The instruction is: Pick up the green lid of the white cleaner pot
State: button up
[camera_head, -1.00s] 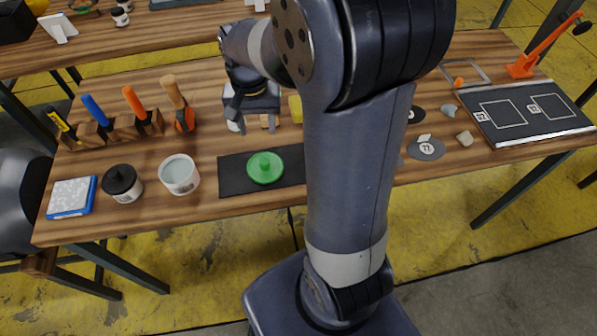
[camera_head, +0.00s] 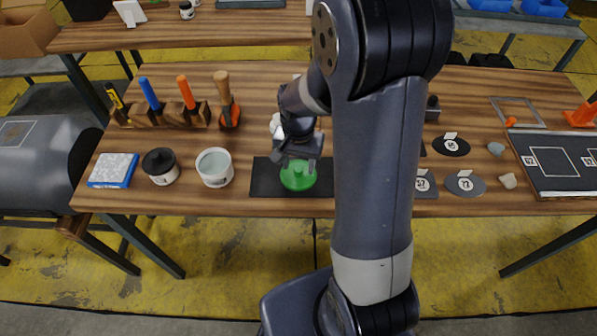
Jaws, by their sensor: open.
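The green lid (camera_head: 298,178) lies on a black mat (camera_head: 264,182) near the front edge of the table. My gripper (camera_head: 297,160) is open, just above the lid's knob, and overlaps its upper part in the picture. I cannot tell whether the fingers touch the lid. The white pot (camera_head: 215,168) stands without a lid to the left of the mat, open at the top.
A pot with a black lid (camera_head: 160,166) and a blue-edged sponge block (camera_head: 114,170) stand further left. A wooden rack (camera_head: 165,115) holds several coloured-handled tools behind. My arm hides part of the table right of the mat.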

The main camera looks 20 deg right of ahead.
jog(key=shift+f, duration=0.5)
jog(key=c, duration=1.1)
